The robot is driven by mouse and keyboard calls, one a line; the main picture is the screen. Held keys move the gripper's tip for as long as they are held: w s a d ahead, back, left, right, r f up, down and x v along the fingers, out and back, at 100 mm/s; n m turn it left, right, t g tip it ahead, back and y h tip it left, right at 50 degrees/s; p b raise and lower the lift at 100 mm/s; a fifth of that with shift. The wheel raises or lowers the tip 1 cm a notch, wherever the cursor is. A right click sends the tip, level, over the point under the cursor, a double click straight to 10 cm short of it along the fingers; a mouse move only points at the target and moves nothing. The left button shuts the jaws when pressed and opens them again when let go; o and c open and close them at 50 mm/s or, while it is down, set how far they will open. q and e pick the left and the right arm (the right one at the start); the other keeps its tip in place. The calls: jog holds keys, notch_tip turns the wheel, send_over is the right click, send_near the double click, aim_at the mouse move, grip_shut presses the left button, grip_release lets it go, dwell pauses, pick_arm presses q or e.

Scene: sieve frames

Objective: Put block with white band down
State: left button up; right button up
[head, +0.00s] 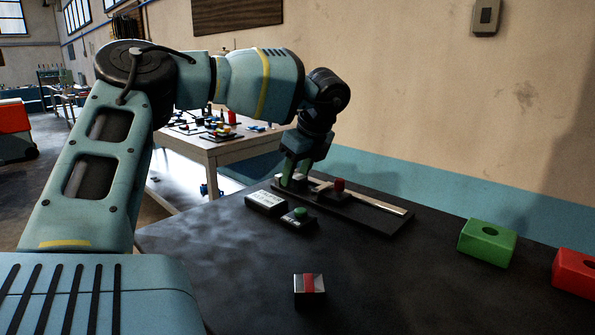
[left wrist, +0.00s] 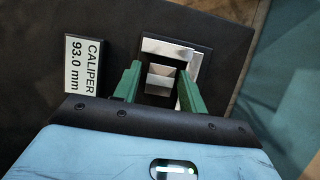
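My left gripper (head: 292,180) is at the far left end of the caliper fixture (head: 372,217) on the dark table. In the left wrist view its green fingers (left wrist: 160,82) stand on either side of a small metallic block with a pale white band (left wrist: 160,70). The fingers look closed on the block's sides. The block is over the fixture's pale jaw end (left wrist: 165,47); whether it touches the fixture is not clear. In the head view the gripper largely hides it. Another metallic block, with a red band (head: 309,285), sits on the near part of the table. My right gripper is not in view.
A display (head: 266,202) stands beside the fixture; it reads CALIPER 93.0 mm in the left wrist view (left wrist: 83,65). Green (head: 487,243) and red (head: 575,272) holed blocks stand right. The table's middle is mostly clear.

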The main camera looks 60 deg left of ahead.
pick_arm(q)
jog(key=shift+o, duration=0.2)
jog(key=shift+r, duration=0.2)
jog(key=shift+r, duration=0.2)
jog(key=shift+w+d+r, duration=0.1)
jog(key=shift+w+r, duration=0.15)
jog(key=shift+r, duration=0.1)
jog(key=v, duration=1.1)
jog(key=shift+s, duration=0.15)
jog(key=shift+d+f, duration=0.1)
jog(key=shift+d, duration=0.05)
